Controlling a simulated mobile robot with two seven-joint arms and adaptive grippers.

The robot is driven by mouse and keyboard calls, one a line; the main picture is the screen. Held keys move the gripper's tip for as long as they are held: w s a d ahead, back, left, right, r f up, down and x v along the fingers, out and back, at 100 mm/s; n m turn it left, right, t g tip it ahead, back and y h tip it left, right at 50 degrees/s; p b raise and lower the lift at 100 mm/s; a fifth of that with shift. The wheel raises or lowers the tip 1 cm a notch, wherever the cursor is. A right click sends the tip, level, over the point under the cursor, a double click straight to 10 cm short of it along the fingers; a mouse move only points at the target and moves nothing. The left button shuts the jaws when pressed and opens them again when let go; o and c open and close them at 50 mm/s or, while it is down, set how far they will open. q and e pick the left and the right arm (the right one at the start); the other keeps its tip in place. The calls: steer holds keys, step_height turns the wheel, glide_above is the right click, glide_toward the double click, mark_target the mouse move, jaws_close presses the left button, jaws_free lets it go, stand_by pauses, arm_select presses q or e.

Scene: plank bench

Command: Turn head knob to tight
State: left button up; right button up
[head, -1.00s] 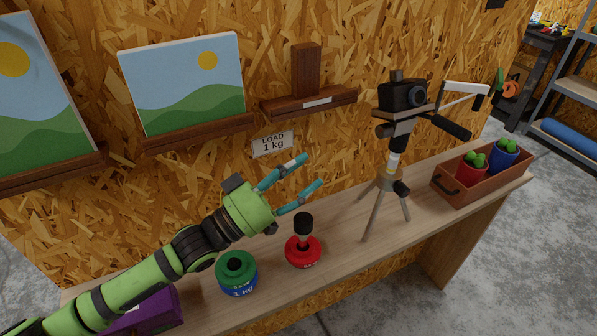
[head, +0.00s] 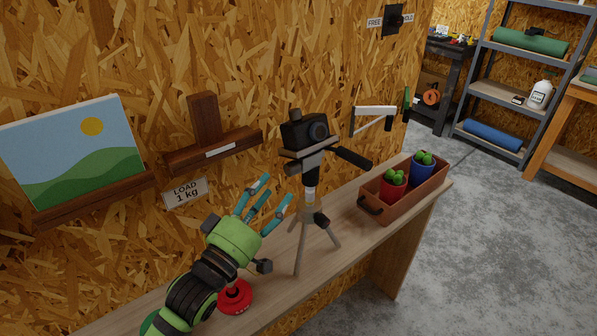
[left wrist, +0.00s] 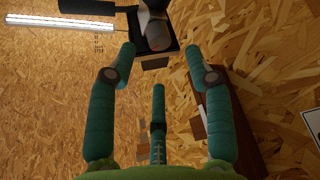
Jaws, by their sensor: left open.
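A tripod (head: 308,225) with a black camera (head: 305,132) stands on the bench, right of my left gripper. A black handle (head: 352,157) sticks out right from its head. A small dark knob (head: 321,219) sits lower, at the column; I cannot tell which is the head knob or how tight either is. In the left wrist view, the open fingers (left wrist: 159,66) point toward a dark body (left wrist: 153,36), probably the camera and head. The right gripper is not in view.
A red weight (head: 235,297) is partly hidden behind my left arm. A wooden crate (head: 405,203) with red and blue pots stands at the bench's right end. A wall sign (head: 186,192) reads LOAD 1 kg. A pale bracket (head: 374,119) is behind the tripod.

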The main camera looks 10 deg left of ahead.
mark_target(288, 173)
arm_select(q)
steer(key=p+x, duration=0.1)
steer(key=x, duration=0.3)
steer(key=shift+w+r, duration=0.1)
steer(key=shift+w+d, duration=0.2)
steer(key=shift+w, duration=0.1)
steer(key=shift+c, duration=0.4)
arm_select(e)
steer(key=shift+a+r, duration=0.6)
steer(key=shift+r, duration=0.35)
